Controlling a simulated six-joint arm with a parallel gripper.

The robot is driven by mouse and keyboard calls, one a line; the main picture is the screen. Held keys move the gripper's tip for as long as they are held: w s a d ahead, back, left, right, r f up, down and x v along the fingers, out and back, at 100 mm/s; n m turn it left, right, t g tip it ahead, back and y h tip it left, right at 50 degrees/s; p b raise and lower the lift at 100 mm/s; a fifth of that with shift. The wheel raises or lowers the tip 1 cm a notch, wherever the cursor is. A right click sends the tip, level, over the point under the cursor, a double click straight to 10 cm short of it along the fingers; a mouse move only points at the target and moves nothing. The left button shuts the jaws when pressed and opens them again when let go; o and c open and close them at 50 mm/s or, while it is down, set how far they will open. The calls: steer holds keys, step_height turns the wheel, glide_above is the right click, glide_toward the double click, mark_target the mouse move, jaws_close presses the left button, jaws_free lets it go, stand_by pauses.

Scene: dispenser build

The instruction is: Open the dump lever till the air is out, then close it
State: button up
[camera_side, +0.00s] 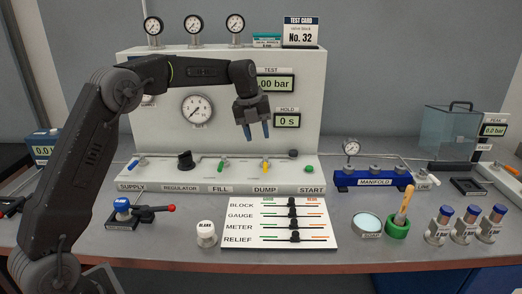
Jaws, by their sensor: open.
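The dump lever (265,166) is a small yellow handle on the white ledge of the test panel, above the DUMP label. It points up and toward the panel. My gripper (256,131) hangs above and slightly left of the lever, apart from it, with blue fingertips pointing down. It is open and empty. The test display (274,84) shows a reading ending in .00 bar; its first digit is partly hidden by my arm. The hold display (287,120) reads 0 s.
The green fill lever (222,165) stands left of the dump lever, and the start button (308,169) is to its right. The black regulator knob (185,160) is further left. A white slider board (280,222) lies in front. A blue manifold (372,179) stands at right.

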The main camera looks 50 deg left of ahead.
steer(key=r, duration=0.3)
steer(key=shift+s+a+r, duration=0.25)
steer(key=s+d+r+n+t, duration=0.1)
steer(key=s+d+r+n, duration=0.15)
steer(key=s+n, duration=0.2)
steer(key=s+d+r+n+y, duration=0.1)
steer(key=s+d+r+n, duration=0.1)
steer(key=s+d+n, duration=0.3)
steer(key=s+r+n+t, duration=0.1)
steer(key=s+r+n, duration=0.15)
steer(key=s, duration=0.35)
steer(key=s+d+f+n+t, duration=0.1)
steer(key=s+d+f+n, duration=0.1)
steer(key=s+f+n, duration=0.2)
steer(key=s+d+f+n+t, duration=0.1)
steer(key=s+f+n, duration=0.3)
steer(key=s+n, duration=0.7)
steer(key=s+d, duration=0.1)
steer(key=s, duration=0.2)
steer(key=shift+s+d+y, duration=0.25)
steer(key=shift+y, duration=0.05)
